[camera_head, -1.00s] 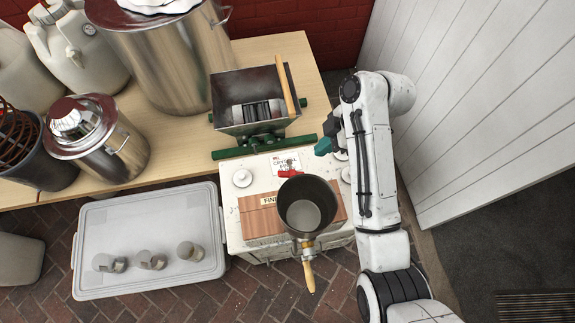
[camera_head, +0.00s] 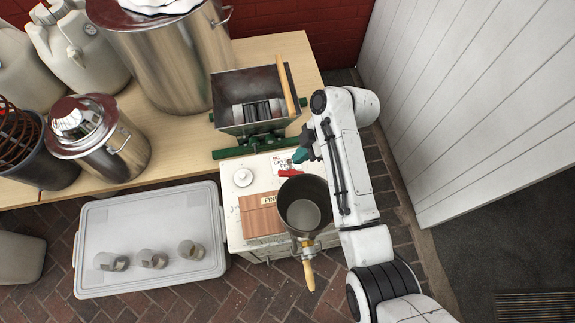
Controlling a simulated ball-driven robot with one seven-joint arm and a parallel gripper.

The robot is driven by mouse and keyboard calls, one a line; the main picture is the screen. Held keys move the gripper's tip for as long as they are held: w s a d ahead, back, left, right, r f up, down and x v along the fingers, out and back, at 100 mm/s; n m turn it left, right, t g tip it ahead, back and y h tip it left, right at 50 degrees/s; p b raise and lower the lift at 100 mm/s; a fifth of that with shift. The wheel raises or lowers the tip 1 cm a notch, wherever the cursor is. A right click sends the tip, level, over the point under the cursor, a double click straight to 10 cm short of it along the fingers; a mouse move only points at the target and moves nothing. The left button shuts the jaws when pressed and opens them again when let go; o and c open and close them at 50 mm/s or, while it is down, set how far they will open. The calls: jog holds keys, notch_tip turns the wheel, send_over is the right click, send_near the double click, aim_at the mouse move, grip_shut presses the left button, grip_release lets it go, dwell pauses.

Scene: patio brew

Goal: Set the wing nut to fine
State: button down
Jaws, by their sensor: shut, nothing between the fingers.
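A small red part (camera_head: 289,173), which looks like the wing nut, sits on the pale box top just behind the round pot. A printed white label (camera_head: 281,163) lies beside it and is partly covered by my gripper. My gripper (camera_head: 299,156), with teal fingers, is shut and empty. It is just above and behind the red part, close to it; I cannot tell whether they touch. A wooden block (camera_head: 260,216) in front carries a tag reading "FINE" (camera_head: 269,200).
A dark pot (camera_head: 304,204) with a wooden handle stands right in front of the red part. A green-based mill with a hopper (camera_head: 253,100) stands behind. A white knob (camera_head: 243,177) is at left. A grey lid (camera_head: 150,220) holds several metal pieces.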

aim_at(282, 173)
jog(key=x, duration=0.7)
jog(key=shift+f, duration=0.1)
